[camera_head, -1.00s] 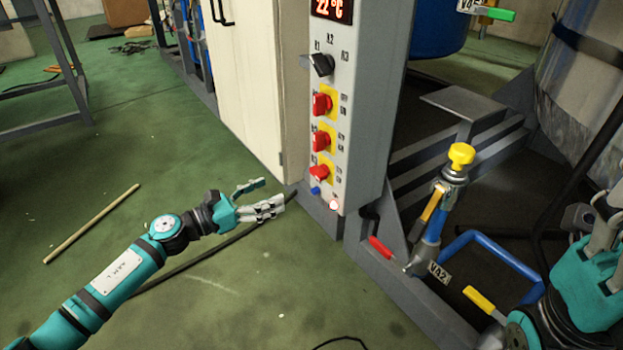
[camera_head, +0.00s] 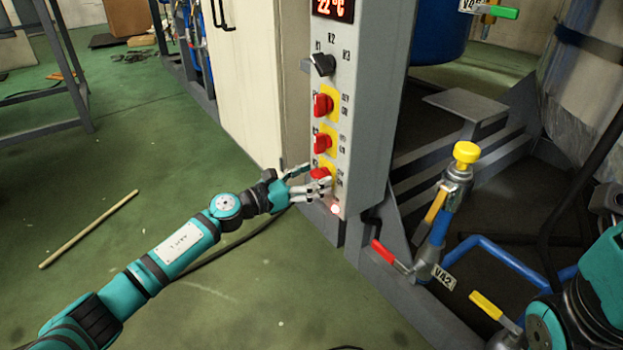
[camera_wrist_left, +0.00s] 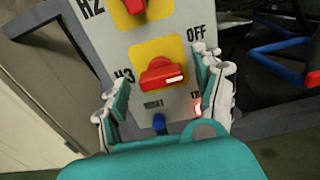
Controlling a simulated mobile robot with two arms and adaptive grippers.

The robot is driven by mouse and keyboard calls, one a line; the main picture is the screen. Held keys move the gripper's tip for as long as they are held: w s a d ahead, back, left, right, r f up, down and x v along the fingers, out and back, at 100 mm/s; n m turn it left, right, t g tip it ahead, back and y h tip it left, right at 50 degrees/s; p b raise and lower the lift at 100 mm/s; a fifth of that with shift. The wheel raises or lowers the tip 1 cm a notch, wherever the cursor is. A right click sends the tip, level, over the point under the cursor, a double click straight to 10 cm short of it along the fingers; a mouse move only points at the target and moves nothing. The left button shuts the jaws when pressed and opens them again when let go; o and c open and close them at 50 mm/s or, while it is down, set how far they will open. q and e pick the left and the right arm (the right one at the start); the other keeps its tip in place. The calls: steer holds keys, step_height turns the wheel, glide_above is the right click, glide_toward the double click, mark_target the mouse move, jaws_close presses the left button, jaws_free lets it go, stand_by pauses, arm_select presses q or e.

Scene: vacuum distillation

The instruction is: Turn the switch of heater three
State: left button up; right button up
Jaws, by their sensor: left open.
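The control box (camera_head: 362,120) carries a column of red rotary switches on yellow plates. The lowest switch (camera_head: 319,174) is partly hidden behind my fingers in the head view. In the left wrist view this red switch (camera_wrist_left: 163,75) sits beside the label H3, with OFF at its upper right. My left gripper (camera_head: 312,180) is open in front of it. In the wrist view the fingers of my left gripper (camera_wrist_left: 165,98) stand on either side of the switch, apart from it. Part of my right arm (camera_head: 580,310) shows at the right edge; its fingers are out of view.
A black selector (camera_head: 321,65) and two more red switches, upper (camera_head: 322,104) and middle (camera_head: 322,142), sit above. A blue button (camera_wrist_left: 158,122) and a lit lamp (camera_head: 335,209) sit below. A yellow-topped valve (camera_head: 466,153) and pipes stand to the right.

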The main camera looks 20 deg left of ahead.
arm_select(q)
steer(key=shift+c, duration=0.2)
steer(key=c, duration=1.1)
